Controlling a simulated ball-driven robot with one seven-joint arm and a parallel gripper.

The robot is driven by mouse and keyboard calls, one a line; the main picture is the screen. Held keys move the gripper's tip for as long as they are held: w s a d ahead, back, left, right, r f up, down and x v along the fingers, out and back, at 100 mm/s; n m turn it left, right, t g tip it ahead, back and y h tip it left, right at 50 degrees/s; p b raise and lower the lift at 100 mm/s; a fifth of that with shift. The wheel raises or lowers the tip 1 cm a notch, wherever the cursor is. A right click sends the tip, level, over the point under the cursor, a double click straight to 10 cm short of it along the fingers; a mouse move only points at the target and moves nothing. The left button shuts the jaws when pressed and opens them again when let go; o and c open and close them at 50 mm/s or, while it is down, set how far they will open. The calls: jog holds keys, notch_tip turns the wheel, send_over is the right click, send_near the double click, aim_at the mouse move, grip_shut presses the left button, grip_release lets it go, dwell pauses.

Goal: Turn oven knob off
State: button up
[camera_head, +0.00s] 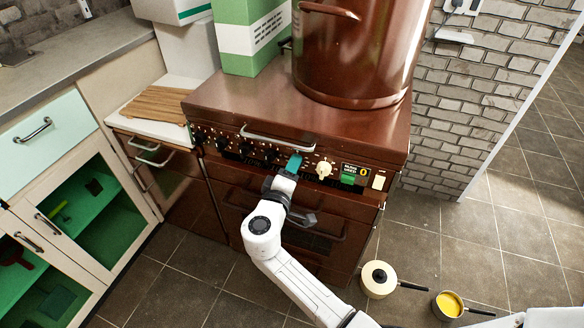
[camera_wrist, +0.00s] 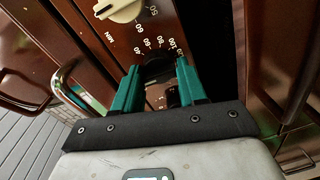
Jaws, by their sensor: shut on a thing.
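The brown oven (camera_head: 245,103) stands in the middle of the head view, with a row of knobs along its front panel. My gripper (camera_head: 294,163) is at this panel, just left of the cream knob (camera_head: 324,169). In the wrist view, the teal fingers of my gripper (camera_wrist: 158,68) are on both sides of a black knob (camera_wrist: 157,72) and shut on it. Numbers are printed on the panel around it. The cream knob also shows at the top of the wrist view (camera_wrist: 118,9), apart from the fingers. My fingers hide much of the black knob.
A metal handle (camera_head: 276,137) runs along the oven top's front edge. Mint cabinets (camera_head: 48,130) stand at left. Two small pans (camera_head: 379,279) (camera_head: 449,304) lie on the floor at right.

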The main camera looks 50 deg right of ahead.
jog(key=shift+r+n, duration=0.15)
jog(key=shift+n, duration=0.15)
dwell(0.4)
jog(key=o, duration=1)
jog(key=v, duration=1)
jog(key=shift+a, duration=0.3)
jog(key=shift+s, duration=0.15)
